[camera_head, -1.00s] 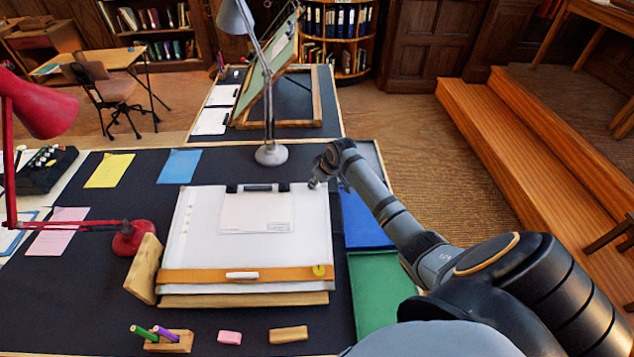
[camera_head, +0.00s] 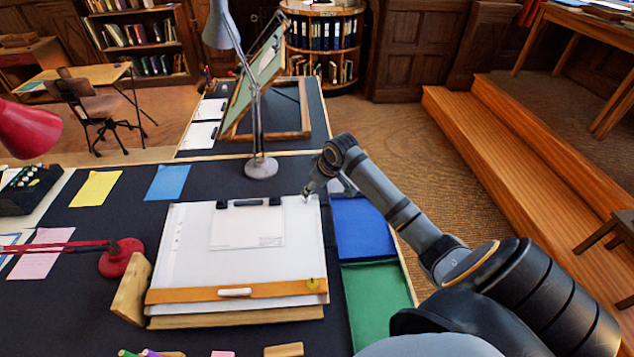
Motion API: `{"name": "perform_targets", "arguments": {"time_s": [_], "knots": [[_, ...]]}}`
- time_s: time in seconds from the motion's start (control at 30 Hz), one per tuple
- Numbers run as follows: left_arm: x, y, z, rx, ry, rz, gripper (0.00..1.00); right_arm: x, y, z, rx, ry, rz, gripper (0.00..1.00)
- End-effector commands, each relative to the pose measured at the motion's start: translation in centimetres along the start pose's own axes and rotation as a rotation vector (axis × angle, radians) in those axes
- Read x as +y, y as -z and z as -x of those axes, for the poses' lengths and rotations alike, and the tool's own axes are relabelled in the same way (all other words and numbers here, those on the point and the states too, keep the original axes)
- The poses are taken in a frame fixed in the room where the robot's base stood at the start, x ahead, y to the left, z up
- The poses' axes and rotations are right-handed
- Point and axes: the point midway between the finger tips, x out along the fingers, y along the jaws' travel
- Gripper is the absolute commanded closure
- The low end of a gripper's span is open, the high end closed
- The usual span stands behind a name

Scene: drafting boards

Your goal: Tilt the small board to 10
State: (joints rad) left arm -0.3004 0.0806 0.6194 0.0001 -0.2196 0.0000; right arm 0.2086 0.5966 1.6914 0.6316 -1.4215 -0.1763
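The small board (camera_head: 188,252) is a white drafting board on the dark desk. A sheet of paper (camera_head: 247,228) is held under a black clip at its far edge. An orange straightedge (camera_head: 190,294) with a white handle lies across its near edge. The board lies low, with a wooden base strip (camera_head: 235,317) showing under the near edge; its exact angle cannot be read. My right gripper (camera_head: 308,194) is at the board's far right corner, seemingly touching or just above it. Its fingers are too small to judge. My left gripper is not in view.
A grey lamp (camera_head: 262,167) stands behind the board. A red lamp (camera_head: 122,258) and a wooden block (camera_head: 131,291) are at its left. Blue (camera_head: 365,228) and green (camera_head: 376,303) folders lie at its right. A larger tilted board (camera_head: 255,82) stands farther back.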

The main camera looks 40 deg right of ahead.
Motion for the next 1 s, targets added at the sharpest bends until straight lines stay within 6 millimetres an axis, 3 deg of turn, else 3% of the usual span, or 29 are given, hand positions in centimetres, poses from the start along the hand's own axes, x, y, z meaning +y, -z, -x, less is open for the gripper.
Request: {"name": "perform_targets", "arguments": {"time_s": [0.1,0.3,1.0], "knots": [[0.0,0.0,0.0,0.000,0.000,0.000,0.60,0.1,-0.1,2.4,-0.001,-0.003,0.004,0.48],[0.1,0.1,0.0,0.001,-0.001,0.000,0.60,0.0,-0.1,4.3,-0.001,0.000,0.001,0.48],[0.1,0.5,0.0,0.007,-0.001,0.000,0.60,-0.1,-0.1,4.4,-0.001,0.001,-0.001,0.48]]}}
